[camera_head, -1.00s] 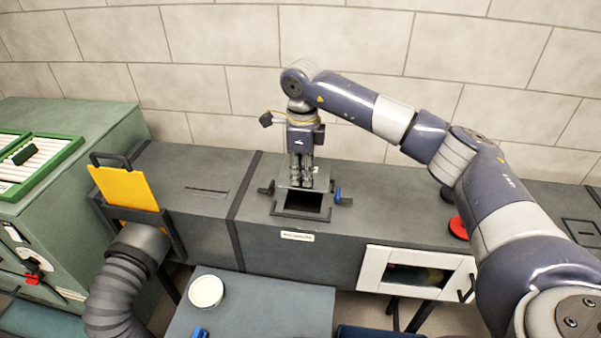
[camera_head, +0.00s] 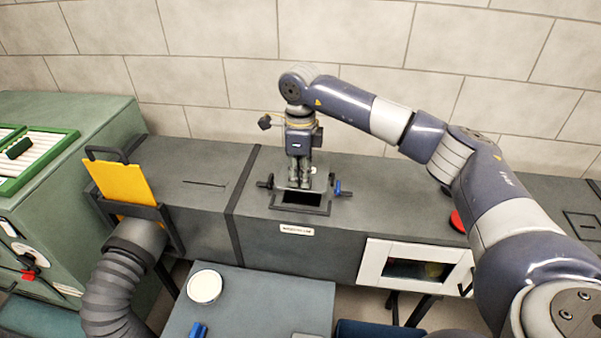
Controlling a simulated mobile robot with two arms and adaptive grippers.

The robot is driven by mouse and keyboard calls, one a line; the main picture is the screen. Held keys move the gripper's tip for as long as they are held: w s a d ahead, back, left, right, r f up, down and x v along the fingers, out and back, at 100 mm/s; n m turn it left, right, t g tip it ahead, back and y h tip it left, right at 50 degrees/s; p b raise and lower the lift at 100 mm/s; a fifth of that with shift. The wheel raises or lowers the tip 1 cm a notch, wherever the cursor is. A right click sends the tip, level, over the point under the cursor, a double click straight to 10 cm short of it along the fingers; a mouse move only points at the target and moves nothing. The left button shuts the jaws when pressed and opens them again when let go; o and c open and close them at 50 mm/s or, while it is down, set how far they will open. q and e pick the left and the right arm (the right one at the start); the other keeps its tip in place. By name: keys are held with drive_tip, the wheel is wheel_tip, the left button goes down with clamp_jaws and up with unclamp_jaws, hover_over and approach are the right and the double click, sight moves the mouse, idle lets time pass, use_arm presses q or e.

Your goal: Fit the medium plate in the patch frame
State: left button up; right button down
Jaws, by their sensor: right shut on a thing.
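The patch frame (camera_head: 299,209) is a dark rim around a black opening in the top of the long grey duct. A black knob sits on its left side and a blue-handled one on its right. My right gripper (camera_head: 300,186) points down over the back part of the frame, shut on a grey plate (camera_head: 319,181). The plate covers the back of the opening, and a black strip shows in front of it. I cannot tell whether the plate touches the frame. The fingers hide part of the plate. My left gripper is not in view.
A yellow plate (camera_head: 122,181) stands in a dark holder at the left, above a ribbed hose (camera_head: 112,290). A white-framed hatch (camera_head: 377,262) is on the duct front. A grey table (camera_head: 255,300) holds a round white-topped tub (camera_head: 204,287). A red disc (camera_head: 457,221) lies at the right.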

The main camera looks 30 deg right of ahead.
drive_tip(key=shift+r+p, duration=0.25)
drive_tip(key=shift+p, duration=0.15)
drive_tip(key=shift+f, duration=0.45)
drive_tip(key=shift+f+b, duration=1.1)
drive_tip(key=shift+f, duration=0.15)
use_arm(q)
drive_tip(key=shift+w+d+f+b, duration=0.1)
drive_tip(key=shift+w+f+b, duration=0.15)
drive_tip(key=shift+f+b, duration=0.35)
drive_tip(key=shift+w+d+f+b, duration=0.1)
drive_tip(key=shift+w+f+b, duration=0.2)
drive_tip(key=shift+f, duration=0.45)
use_arm(e)
drive_tip(key=shift+f, duration=1.4)
drive_tip(key=c, duration=1.6)
unclamp_jaws()
drive_tip(key=shift+c, duration=0.2)
